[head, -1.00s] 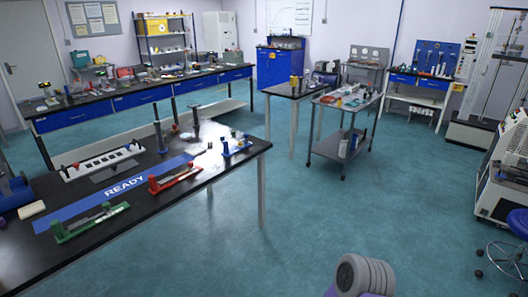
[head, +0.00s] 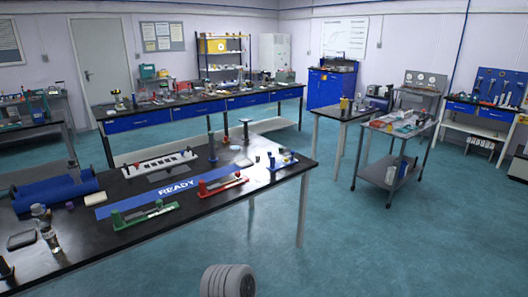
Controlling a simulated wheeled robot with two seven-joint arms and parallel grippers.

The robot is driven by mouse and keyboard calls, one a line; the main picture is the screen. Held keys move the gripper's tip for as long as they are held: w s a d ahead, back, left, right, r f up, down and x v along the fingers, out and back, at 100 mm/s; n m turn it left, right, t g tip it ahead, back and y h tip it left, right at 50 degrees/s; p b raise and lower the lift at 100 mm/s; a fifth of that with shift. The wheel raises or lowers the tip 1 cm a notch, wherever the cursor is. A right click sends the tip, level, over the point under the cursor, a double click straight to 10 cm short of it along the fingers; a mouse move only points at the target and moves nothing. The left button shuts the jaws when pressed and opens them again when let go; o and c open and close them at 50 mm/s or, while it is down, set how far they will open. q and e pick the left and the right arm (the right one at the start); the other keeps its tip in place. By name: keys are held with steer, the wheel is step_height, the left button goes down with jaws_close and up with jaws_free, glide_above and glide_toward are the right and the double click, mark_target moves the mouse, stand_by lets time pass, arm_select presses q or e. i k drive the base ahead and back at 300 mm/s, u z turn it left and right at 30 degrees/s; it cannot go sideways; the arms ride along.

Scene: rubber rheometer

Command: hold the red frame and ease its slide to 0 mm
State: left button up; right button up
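The red frame (head: 224,188) lies on the black bench (head: 262,187), at the right end of the blue READY strip. It is a low red base with upright parts near its ends and a pale bar between them. The slide's exact position and any scale marks are too small to read. Neither of my grippers is in view. A rounded grey part of mine shows at the bottom edge, well apart from the red frame. Nothing is touching the red frame.
A white rack (head: 160,163) stands behind the READY strip (head: 120,204). A glass bottle (head: 50,236) is at the near left. Open floor (head: 345,240) lies right of the bench.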

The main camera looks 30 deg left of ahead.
mark_target(238, 177)
steer(key=i, duration=1.85)
steer(key=u, duration=1.55)
steer(key=i, duration=0.9)
steer(key=u, duration=0.8)
